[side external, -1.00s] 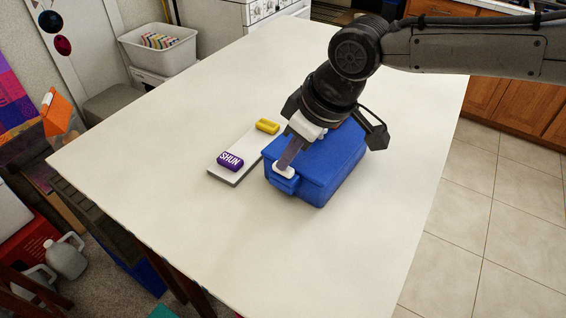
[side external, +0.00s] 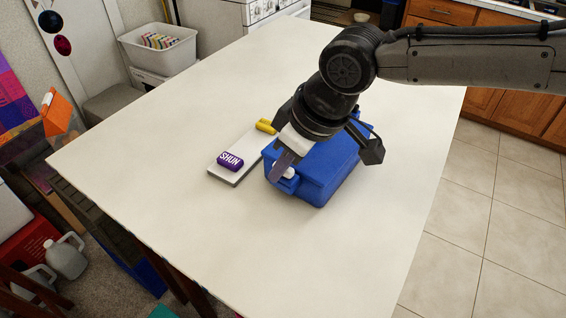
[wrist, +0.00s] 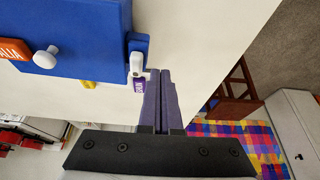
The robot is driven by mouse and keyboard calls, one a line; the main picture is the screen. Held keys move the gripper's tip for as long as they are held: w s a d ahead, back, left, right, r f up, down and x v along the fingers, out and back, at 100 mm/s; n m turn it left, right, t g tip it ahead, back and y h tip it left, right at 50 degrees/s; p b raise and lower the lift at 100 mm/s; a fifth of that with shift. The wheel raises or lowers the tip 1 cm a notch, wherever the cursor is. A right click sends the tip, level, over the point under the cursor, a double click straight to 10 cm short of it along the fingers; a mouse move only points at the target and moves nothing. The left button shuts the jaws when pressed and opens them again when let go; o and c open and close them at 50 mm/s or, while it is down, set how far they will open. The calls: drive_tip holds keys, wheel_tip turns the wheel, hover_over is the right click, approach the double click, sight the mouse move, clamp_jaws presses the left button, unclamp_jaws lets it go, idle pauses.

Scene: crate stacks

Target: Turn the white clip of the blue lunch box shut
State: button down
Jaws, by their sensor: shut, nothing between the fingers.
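The blue lunch box (side external: 325,185) stands on the white table, and its near left end carries a small blue ledge. The white clip (side external: 289,174) sits at that ledge, partly hidden behind my fingers. In the wrist view the clip (wrist: 136,64) lies at the box's edge, its length roughly along that edge. My gripper (side external: 277,177) is shut and empty, its fingertips low beside the clip. In the wrist view the shut fingertips (wrist: 160,72) are just right of the clip; I cannot tell whether they touch it. The box (wrist: 85,30) also shows a white knob and an orange label there.
A light board (side external: 222,175) lies left of the box, with a purple block (side external: 230,161) marked SHUN and a yellow block (side external: 266,126) on it. The table is clear in front and to the right. A white bin (side external: 160,50) stands beyond the table.

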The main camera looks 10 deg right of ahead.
sight(297, 176)
drive_tip(key=shift+f, duration=0.6)
idle(0.3)
drive_tip(key=shift+w+d, duration=0.6)
drive_tip(key=shift+d, duration=0.1)
idle(1.4)
drive_tip(key=shift+w+d, duration=0.15)
drive_tip(key=shift+d, duration=0.25)
idle(0.4)
drive_tip(key=shift+w+d, duration=0.4)
drive_tip(key=shift+w, duration=0.35)
idle(0.7)
drive_tip(key=shift+s+d, duration=0.1)
drive_tip(key=shift+s+d, duration=0.15)
wheel_tip(297, 176, up, 7)
idle(1.1)
idle(0.4)
